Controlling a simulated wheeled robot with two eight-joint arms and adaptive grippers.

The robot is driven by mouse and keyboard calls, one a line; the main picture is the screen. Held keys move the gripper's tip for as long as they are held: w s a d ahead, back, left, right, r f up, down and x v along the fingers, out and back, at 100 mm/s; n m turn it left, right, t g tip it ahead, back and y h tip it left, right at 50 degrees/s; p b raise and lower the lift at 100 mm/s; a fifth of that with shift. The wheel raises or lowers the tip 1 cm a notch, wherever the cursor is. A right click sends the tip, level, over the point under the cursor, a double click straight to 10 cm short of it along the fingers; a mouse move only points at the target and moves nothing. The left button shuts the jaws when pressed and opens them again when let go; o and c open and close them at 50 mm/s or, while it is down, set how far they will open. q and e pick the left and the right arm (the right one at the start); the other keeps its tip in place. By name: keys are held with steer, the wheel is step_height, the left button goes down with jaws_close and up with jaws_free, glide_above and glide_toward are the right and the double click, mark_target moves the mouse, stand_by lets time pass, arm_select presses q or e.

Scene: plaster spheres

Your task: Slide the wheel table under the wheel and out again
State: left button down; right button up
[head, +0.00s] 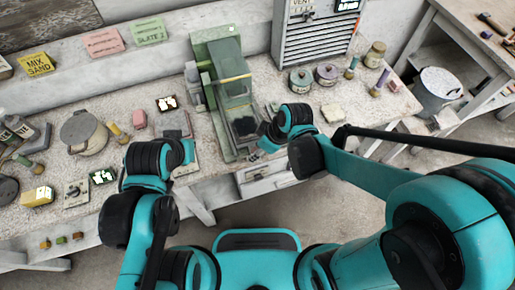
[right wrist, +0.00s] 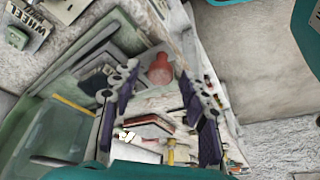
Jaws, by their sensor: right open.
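A green machine (head: 228,72) stands on the bench at the middle of the head view, with a yellow bar across its front. The wheel table, as far as I can tell, is the low green bed with a dark plate (head: 243,127) at its near end. The wheel itself I cannot make out. My right gripper (head: 264,138) is just right of that near end; contact cannot be told. In the right wrist view its two fingers (right wrist: 160,115) are spread apart with nothing clearly held, beside the green machine (right wrist: 60,130). My left arm reaches over the bench at left; its fingers are hidden.
Jars (head: 300,78) and a slatted grey cabinet (head: 318,40) stand right of the machine. A round lidded pot (head: 84,133) and small blocks lie at left. A label reading WHEEL (right wrist: 28,22) shows in the right wrist view. The bench's front edge is close.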

mark_target(243, 122)
jaws_close()
steer(key=w+a, duration=0.1)
steer(key=w, duration=0.3)
steer(key=w+a+b, duration=0.1)
steer(key=w, duration=0.2)
steer(key=w+a, duration=0.1)
steer(key=w, duration=0.3)
steer(key=shift+w+a, duration=0.35)
steer(key=shift+a, duration=0.05)
jaws_free()
steer(key=shift+r, duration=0.1)
steer(key=v, duration=1.1)
steer(key=shift+s+d+r, duration=0.15)
steer(key=shift+d+r, duration=0.05)
steer(key=shift+r, duration=0.15)
